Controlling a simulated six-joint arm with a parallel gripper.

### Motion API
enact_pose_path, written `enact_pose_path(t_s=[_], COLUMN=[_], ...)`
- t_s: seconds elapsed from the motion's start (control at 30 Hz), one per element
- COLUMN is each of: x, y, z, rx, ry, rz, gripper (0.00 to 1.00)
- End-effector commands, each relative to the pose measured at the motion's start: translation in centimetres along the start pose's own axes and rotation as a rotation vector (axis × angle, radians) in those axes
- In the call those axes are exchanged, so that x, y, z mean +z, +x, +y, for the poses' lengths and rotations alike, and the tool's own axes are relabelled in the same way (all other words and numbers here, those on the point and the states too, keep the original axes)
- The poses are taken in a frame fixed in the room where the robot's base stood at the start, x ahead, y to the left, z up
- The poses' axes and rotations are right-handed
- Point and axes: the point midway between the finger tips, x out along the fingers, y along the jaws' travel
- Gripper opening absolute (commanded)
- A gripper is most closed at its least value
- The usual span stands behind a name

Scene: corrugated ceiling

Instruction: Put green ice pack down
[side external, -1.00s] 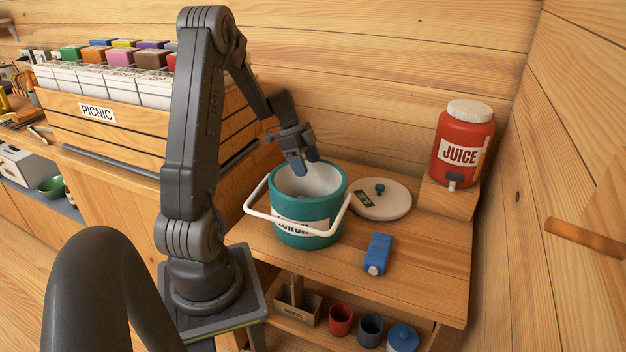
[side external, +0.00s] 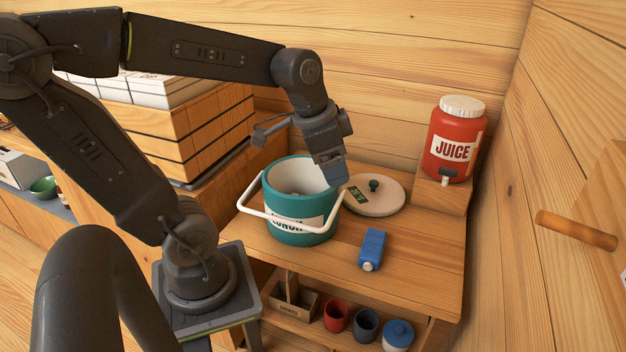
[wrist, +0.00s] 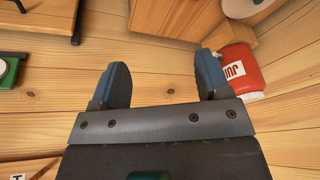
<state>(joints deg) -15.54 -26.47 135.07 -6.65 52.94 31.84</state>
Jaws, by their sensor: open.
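I cannot make out a green ice pack in either view. A teal lunch bucket (side external: 285,236) with a white handle stands open on the wooden table; pale shapes lie inside, too small to tell apart. My gripper (side external: 333,176) is at the bucket's right rim in the side view, between bucket and lid. In the wrist view its blue fingers (wrist: 158,85) are apart with only wooden planks between them. A green piece (wrist: 8,72) at the wrist view's left edge is cut off and I cannot tell what it is.
A round pale lid (side external: 384,204) with a green knob lies right of the bucket. A blue bottle (side external: 372,250) lies in front. A red juice jar (side external: 453,140) stands on a wooden block at the back right. Bare table (side external: 430,265) shows at the right front.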

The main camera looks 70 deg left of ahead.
Motion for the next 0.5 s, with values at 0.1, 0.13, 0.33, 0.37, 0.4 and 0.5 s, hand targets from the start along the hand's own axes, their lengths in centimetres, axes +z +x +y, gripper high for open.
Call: enact_pose_path(t_s=[0.1,0.13,0.33,0.37,0.4,0.5], x=[1.7,2.1,3.6,3.7,3.8,3.8], y=[-1.5,-1.7,-2.3,-2.4,-2.4,-2.4], z=[3.8,4.4,6.3,6.4,6.5,6.5], rx=[-0.023,-0.025,-0.022,-0.022,-0.021,-0.021], ry=[-0.090,-0.113,-0.213,-0.220,-0.224,-0.229], rz=[0.075,0.090,0.149,0.152,0.153,0.153], gripper=[0.70,0.70,0.70,0.70,0.70,0.70])
